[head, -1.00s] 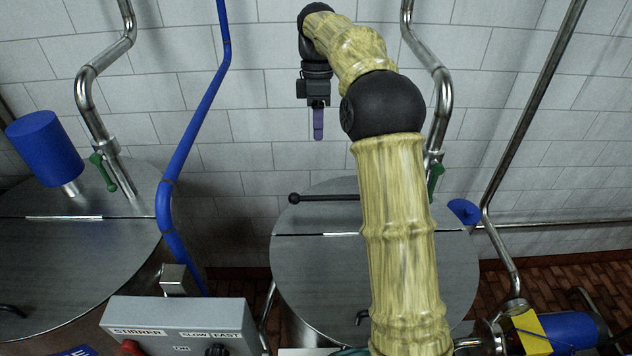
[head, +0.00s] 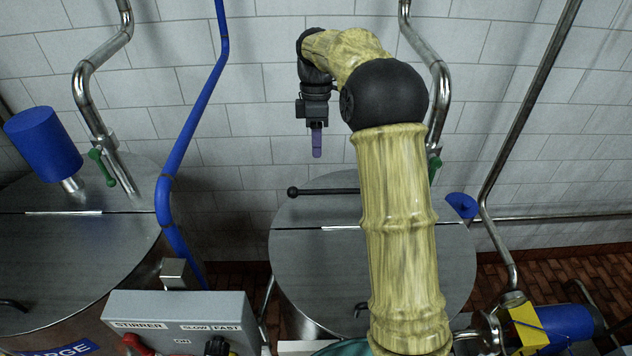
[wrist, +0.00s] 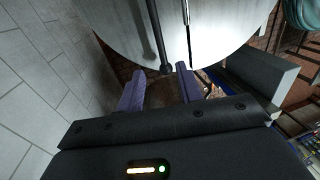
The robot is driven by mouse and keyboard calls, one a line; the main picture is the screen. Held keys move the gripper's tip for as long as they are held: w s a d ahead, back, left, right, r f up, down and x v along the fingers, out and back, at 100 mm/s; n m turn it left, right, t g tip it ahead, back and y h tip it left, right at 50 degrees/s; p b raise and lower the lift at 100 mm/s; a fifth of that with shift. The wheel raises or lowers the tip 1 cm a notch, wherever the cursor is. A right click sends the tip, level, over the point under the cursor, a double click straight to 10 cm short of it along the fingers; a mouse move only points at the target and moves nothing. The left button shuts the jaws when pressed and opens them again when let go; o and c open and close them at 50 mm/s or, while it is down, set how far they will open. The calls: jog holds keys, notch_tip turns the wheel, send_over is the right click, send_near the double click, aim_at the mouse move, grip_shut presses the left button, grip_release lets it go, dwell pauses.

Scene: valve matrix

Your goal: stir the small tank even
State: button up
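The small tank (head: 320,265) stands in the middle of the head view, with a round grey metal lid split by a seam. A black lever (head: 330,191) with a ball knob (head: 293,192) lies across the lid's back part, its knob past the left edge. My gripper (head: 317,150) points down above and behind the knob. In the wrist view my gripper (wrist: 160,72) has its two purple fingers apart. The ball knob (wrist: 166,70) shows in line with the gap between the fingertips, not held. My arm hides the lid's right part.
A grey stirrer control box (head: 180,322), with a red knob (head: 136,343) and a black slow/fast knob (head: 216,346), stands front left. A large tank (head: 70,255) is at left. A blue pipe (head: 190,130) rises between the tanks. Steel pipes and a tiled wall stand behind.

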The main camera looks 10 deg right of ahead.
aim_at(330, 191)
jog(key=f+p, duration=0.1)
jog(key=f, duration=0.2)
jog(key=s+f+p, duration=0.1)
jog(key=f, duration=0.3)
jog(key=s+f+p, duration=0.1)
jog(key=f, duration=0.3)
jog(key=shift+s+a+f, duration=0.1)
jog(key=shift+a+f, duration=0.1)
jog(key=shift+f, duration=0.05)
grip_shut()
